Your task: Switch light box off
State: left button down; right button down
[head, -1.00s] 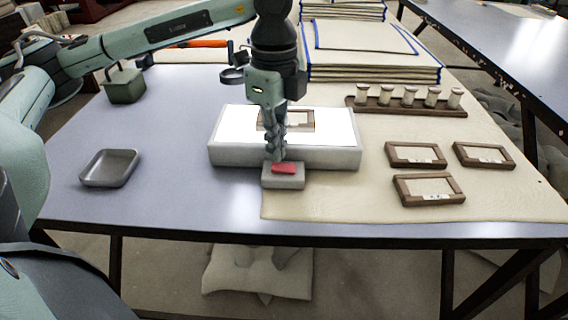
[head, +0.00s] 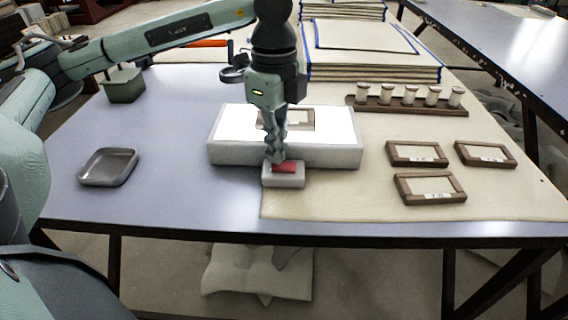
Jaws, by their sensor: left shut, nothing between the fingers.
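The light box (head: 340,155) is a white slab in the middle of the table, its top glowing bright white. A brown-framed slide (head: 303,118) lies on it, partly hidden behind my gripper. A small grey switch block with a red button (head: 288,168) sits against the front of the light box. My left gripper (head: 275,160) points down, shut and empty, with its fingertips at the left part of the red button. It appears to touch the button, and it hides part of it. My right gripper is not in view.
Several framed slides (head: 430,188) lie on the cream cloth at the right. A wooden rack of jars (head: 408,108) stands behind them. A grey tray (head: 108,167) and a green container (head: 124,85) are at the left. Stacked cloth boards (head: 375,73) stand at the back.

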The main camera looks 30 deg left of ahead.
pick_arm(q)
jog(key=shift+f+b, duration=0.45)
jog(key=shift+f, duration=0.15)
dwell(0.3)
jog(key=shift+r+p, duration=2.5)
jog(key=shift+r, duration=1)
